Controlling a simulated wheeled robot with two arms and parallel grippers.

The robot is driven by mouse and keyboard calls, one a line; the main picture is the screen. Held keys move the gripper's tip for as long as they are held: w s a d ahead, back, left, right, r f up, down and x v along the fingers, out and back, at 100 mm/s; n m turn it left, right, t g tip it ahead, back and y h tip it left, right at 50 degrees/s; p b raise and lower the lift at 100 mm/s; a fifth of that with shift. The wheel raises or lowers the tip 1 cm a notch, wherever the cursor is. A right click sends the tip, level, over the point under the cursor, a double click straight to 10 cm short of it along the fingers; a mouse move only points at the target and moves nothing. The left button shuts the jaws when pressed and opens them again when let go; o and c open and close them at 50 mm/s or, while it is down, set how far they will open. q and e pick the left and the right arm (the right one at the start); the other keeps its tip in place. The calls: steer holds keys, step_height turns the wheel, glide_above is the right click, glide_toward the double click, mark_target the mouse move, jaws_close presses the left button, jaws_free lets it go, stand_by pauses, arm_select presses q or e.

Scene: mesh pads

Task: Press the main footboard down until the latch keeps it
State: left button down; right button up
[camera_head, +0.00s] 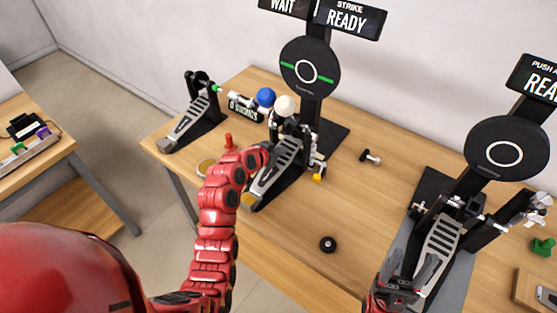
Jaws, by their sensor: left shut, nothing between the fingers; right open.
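A pedal footboard (277,172), grey and slotted with a yellow toe end, slopes on the middle stand below a round black pad (310,67) and a "STRIKE READY" sign. A second slotted footboard (437,250) is on the right stand below another round pad (506,151). I cannot tell which is called main, and no latch is clear. My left gripper (264,151) is shut and empty at the middle footboard's upper left side; its fingertips are hard to make out and contact is unclear. My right gripper (411,266) is open, at the right footboard's left lower side, partly covering it.
A smaller pedal (190,125) stands at the table's left end. A blue ball (265,97) and a white ball (285,106) are by the middle stand. A black ring (328,244) and a small dumbbell-shaped part (370,157) lie on the otherwise clear wood between the stands.

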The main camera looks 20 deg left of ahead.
arm_select(q)
steer(key=shift+s+f+b, duration=0.1)
steer(key=shift+f+b, duration=1.7)
steer(key=shift+f, duration=0.3)
steer(key=shift+r, duration=0.25)
steer(key=shift+a+r+p, duration=0.1)
steer(key=shift+r+p, duration=0.3)
steer(key=shift+r, duration=1.5)
